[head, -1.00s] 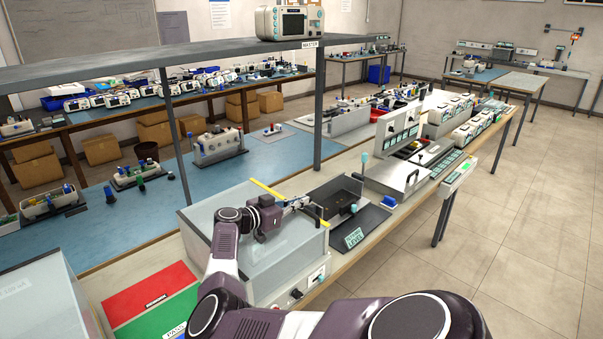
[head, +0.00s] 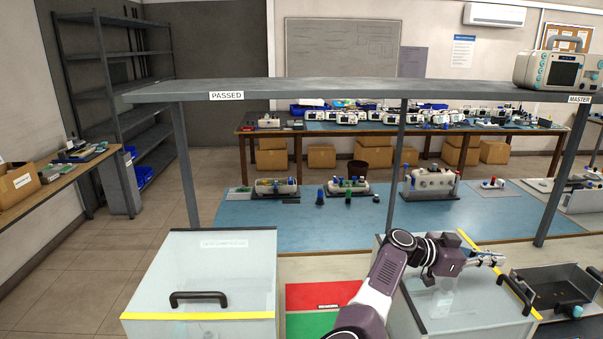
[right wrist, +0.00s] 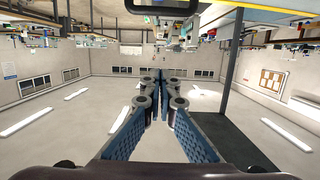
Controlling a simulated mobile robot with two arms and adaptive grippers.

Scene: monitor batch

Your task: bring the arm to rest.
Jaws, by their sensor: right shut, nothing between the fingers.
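My right arm comes up from the bottom of the head view, bent at the elbow. Its right gripper (head: 497,258) is held above the right clear-lidded box (head: 468,318), pointing right. In the right wrist view the fingers of this gripper (right wrist: 157,80) meet at the tips, with nothing between them. That view is upside down, with ceiling lights below and the benches at the top. My left gripper is not in the head view.
A left clear-lidded box (head: 212,262) with a black handle stands beside red (head: 322,293) and green (head: 310,324) mats. A grey shelf (head: 330,91) on posts spans above the bench, with a monitor (head: 556,70) on it. A dark tray (head: 553,282) lies at the right.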

